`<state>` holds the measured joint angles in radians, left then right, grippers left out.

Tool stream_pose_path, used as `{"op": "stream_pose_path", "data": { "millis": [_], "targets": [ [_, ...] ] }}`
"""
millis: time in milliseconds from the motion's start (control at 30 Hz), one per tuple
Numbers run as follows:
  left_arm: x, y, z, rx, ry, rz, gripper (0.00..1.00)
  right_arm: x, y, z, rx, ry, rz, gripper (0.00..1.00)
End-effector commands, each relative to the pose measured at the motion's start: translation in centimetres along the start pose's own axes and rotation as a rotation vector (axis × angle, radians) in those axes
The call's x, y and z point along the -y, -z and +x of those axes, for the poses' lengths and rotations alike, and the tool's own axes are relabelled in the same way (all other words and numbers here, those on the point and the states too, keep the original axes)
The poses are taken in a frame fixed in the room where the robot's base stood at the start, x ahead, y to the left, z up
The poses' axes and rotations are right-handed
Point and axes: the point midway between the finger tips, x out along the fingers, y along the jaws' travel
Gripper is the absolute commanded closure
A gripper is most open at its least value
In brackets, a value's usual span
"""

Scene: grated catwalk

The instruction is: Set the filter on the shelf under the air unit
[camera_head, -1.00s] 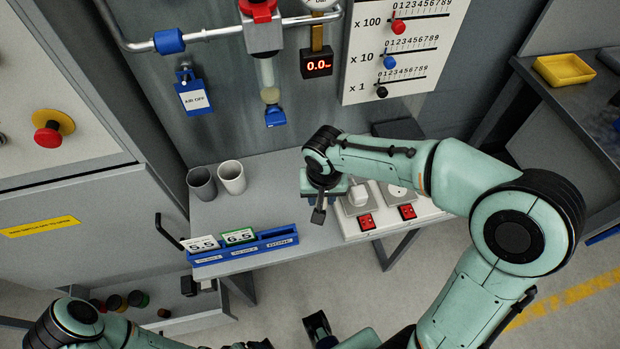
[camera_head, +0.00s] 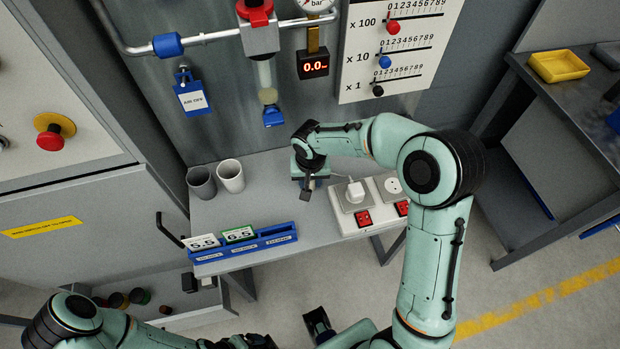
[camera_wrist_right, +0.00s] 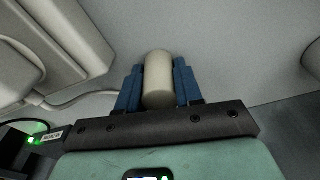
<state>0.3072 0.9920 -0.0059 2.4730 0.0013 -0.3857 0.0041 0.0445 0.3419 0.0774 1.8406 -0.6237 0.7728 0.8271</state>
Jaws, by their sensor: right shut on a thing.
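The filter (camera_wrist_right: 158,80), a pale beige cylinder, stands between the two blue fingers of my right gripper (camera_wrist_right: 158,88) in the right wrist view. The fingers are shut on it. In the head view my right gripper (camera_head: 307,184) is over the back right part of the grey shelf (camera_head: 215,220), below and right of the air unit (camera_head: 260,38). The filter is hidden there; whether it touches the shelf I cannot tell. The air unit has a red top, a clear bowl and a blue lower end (camera_head: 273,116). My left arm shows at lower left, its fingers out of view.
Two grey cups (camera_head: 230,176) stand at the shelf's back left. A blue card holder (camera_head: 245,246) lies along the front. A white socket block (camera_head: 352,208) with red switches sits right of the gripper. Clear shelf surface lies between cups and gripper.

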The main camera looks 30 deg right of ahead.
Motion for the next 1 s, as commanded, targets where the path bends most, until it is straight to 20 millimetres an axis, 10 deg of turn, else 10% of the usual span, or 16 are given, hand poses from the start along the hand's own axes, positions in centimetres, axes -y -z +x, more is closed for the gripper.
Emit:
{"op": "stream_pose_path", "data": {
  "millis": [333, 367, 433, 1000],
  "targets": [
    [0.2, -0.1, 0.5, 0.002, 0.001, -0.001, 0.08, 0.0, -0.1, 0.4, 0.000, 0.000, 0.000, 0.94],
    [0.2, -0.1, 0.4, 0.002, 0.001, -0.001, 0.08, 0.0, -0.1, 0.4, 0.000, 0.000, 0.001, 0.58],
    [0.1, -0.1, 0.4, 0.001, 0.001, 0.000, 0.08, 0.0, 0.0, 0.3, 0.000, 0.000, 0.000, 0.39],
    [-0.1, 0.1, -0.3, -0.001, 0.000, 0.001, 0.08, 0.1, 0.1, -3.5, -0.006, 0.003, -0.001, 0.39]
  ]
}}
